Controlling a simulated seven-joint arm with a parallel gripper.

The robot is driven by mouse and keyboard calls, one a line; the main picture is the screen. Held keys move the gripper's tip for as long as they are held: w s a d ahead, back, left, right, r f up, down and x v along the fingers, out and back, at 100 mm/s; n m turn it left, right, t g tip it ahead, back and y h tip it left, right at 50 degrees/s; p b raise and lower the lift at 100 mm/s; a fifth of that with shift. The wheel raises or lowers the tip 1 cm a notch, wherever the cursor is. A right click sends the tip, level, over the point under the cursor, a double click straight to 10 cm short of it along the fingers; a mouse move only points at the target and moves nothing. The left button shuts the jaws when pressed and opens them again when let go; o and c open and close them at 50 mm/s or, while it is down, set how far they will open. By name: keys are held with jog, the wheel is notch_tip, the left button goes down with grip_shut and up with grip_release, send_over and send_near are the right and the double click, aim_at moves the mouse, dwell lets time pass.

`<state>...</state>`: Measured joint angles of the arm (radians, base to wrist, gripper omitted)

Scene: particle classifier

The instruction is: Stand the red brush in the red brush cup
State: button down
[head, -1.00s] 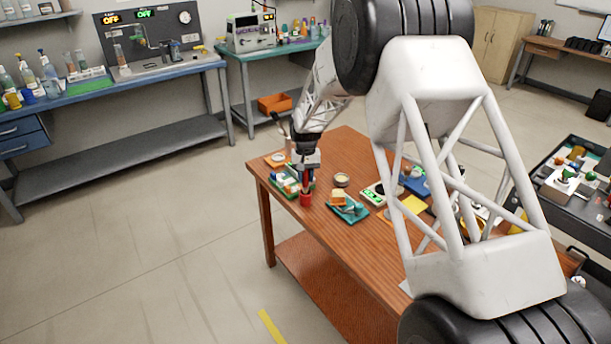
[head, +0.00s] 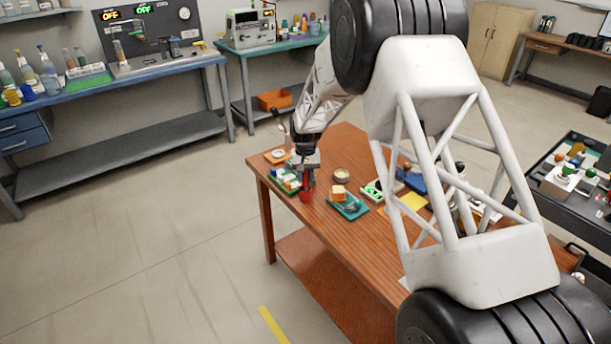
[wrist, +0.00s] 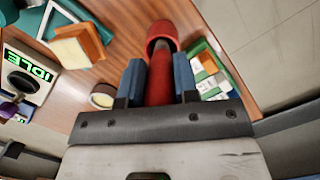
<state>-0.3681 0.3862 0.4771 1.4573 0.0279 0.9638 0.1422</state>
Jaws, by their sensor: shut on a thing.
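The red brush (wrist: 160,80) is between the blue fingers of my gripper (wrist: 158,82), which is shut on it, in the wrist view. The red brush cup (wrist: 162,30) is straight beyond the fingers, and the brush's far end overlaps the cup's mouth. I cannot tell how deep the end sits or whether it touches the cup. In the head view, my gripper (head: 307,178) is right above the red cup (head: 306,195), near the left corner of the wooden table. The brush is small and mostly hidden there.
A green tray with small blocks (wrist: 210,72) lies close beside the cup. A round tin (wrist: 103,96) and a teal tray (head: 348,208) with an orange block are nearby. The table edge (wrist: 240,90) is close by. Bare wood shows between the items.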

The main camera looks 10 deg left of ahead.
jog(key=shift+f, duration=1.45)
jog(key=c, duration=0.8)
grip_release()
jog(key=shift+r, duration=0.1)
jog(key=shift+w+a+r, duration=0.1)
jog(key=shift+w+r, duration=0.1)
jog(key=shift+r, duration=1.05)
jog(key=shift+w+d+r, duration=0.1)
jog(key=shift+w+r, duration=0.05)
jog(key=shift+r, duration=1.15)
jog(key=shift+w+a+r, duration=0.1)
jog(key=shift+w+r, duration=0.1)
jog(key=shift+r, duration=1.05)
jog(key=shift+r, duration=0.1)
